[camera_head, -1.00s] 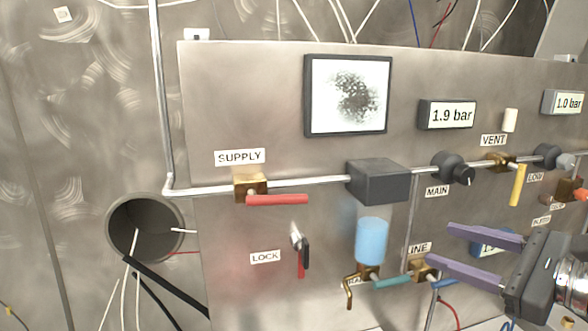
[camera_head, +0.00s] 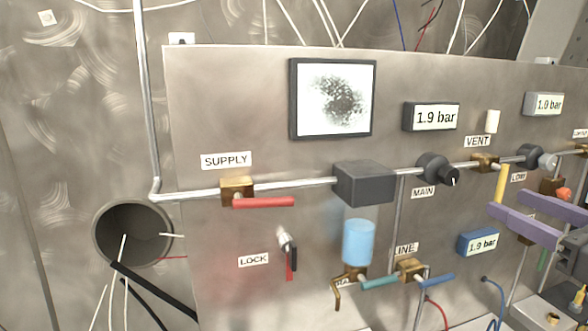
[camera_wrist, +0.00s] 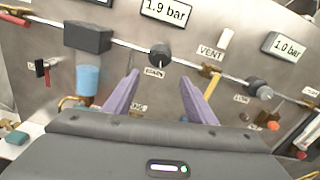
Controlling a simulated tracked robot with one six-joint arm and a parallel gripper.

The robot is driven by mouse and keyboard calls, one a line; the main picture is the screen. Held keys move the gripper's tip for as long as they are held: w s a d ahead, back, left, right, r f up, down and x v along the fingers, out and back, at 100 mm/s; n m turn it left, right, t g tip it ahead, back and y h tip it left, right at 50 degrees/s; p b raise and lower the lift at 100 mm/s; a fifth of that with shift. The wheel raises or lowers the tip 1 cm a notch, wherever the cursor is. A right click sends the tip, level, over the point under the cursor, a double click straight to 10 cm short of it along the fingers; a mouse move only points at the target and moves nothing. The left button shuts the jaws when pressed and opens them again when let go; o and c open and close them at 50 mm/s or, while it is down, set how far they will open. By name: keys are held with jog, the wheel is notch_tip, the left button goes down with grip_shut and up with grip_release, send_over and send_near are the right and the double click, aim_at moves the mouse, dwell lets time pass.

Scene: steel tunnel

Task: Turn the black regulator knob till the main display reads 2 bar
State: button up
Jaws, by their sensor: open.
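The black MAIN regulator knob (camera_head: 437,168) sits on the pipe of the steel panel, with a small white mark on its face. It also shows in the wrist view (camera_wrist: 160,54), above and between my fingertips. The main display (camera_head: 431,117) above it reads 1.9 bar, as it does in the wrist view (camera_wrist: 165,10). My gripper (camera_head: 505,203) is open and empty, its purple fingers apart. In the head view it is right of and below the knob, near the yellow VENT handle (camera_head: 499,184). In the wrist view the fingers (camera_wrist: 159,77) do not touch the knob.
A second black knob (camera_head: 530,155), labelled LOW, is to the right, under a display (camera_wrist: 288,47) reading about 1.0 bar. The grey block (camera_head: 364,183) and red SUPPLY handle (camera_head: 264,202) are to the left.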

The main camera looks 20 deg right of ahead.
aim_at(453, 178)
jog(key=shift+w+a, duration=0.2)
jog(key=shift+w, duration=6.45)
jog(key=c, duration=1)
jog(key=shift+c, duration=0.2)
jog(key=shift+m, duration=0.8)
jog(key=o, duration=1)
jog(key=shift+o, duration=0.2)
jog(key=shift+s, duration=0.1)
